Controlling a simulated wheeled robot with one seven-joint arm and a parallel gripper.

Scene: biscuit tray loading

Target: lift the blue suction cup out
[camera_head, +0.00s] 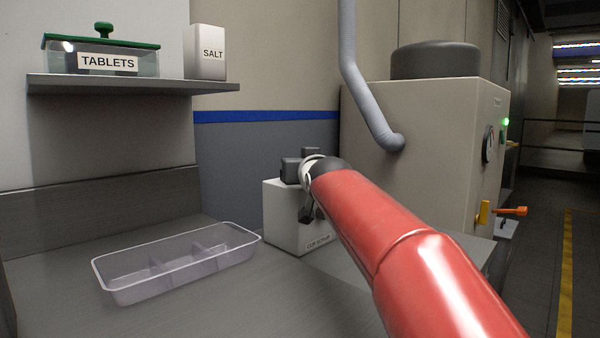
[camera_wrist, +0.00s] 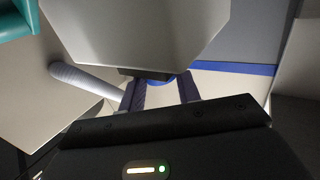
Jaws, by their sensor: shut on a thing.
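In the wrist view my two dark fingers (camera_wrist: 163,88) reach toward a large pale block face. A small curved piece of blue, seemingly the blue suction cup (camera_wrist: 158,79), shows between the fingertips, and they are shut on it. Most of the cup is hidden, and it does not show in the head view.
A clear tray with compartments (camera_head: 178,285) lies empty on the counter to the left. A shelf (camera_head: 130,84) above holds a TABLETS box (camera_head: 85,62) and a SALT box (camera_head: 207,55). A large beige machine (camera_head: 420,140) with a grey hose (camera_head: 352,70) stands behind my arm.

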